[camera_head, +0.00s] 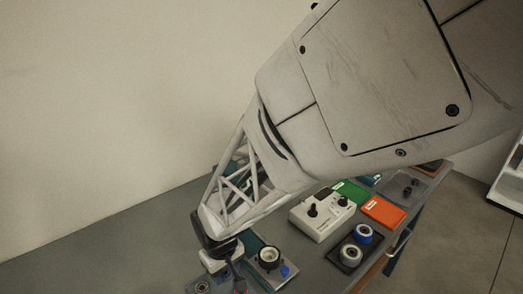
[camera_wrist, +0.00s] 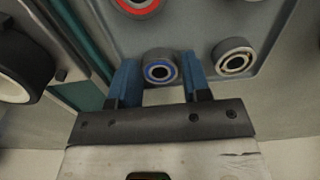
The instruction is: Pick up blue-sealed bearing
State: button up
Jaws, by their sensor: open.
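The blue-sealed bearing (camera_wrist: 159,73) is a small dark metal ring with a blue band around its bore. It lies on a grey tray (camera_wrist: 190,20) in the wrist view. My gripper (camera_wrist: 159,76) is open, with one blue finger on each side of this bearing. I cannot tell whether the fingers touch it. In the head view my gripper (camera_head: 222,258) is low over the bench, and the blue-sealed bearing cannot be made out there.
A red-sealed bearing (camera_wrist: 138,5) and a plain-faced bearing (camera_wrist: 235,60) lie near it on the tray. A black-rimmed wheel (camera_wrist: 20,65) is at the left. In the head view, a beige box with knobs (camera_head: 322,212) and a black holder with two rollers (camera_head: 350,255) stand to the right.

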jog(key=shift+c, duration=0.4)
jog(key=c, duration=0.5)
jog(key=shift+r, duration=0.2)
jog(key=shift+r, duration=0.55)
notch_tip(320, 180, up, 2)
jog(key=s+d, duration=0.3)
jog(key=s, duration=0.1)
jog(key=s+d+r, duration=0.1)
jog(key=s+d, duration=0.2)
jog(key=s, duration=0.1)
jog(key=s+d, duration=0.3)
jog(key=s, duration=0.1)
jog(key=shift+s+d+r, duration=0.25)
jog(key=shift+s+d, duration=0.05)
jog(key=shift+d, duration=0.1)
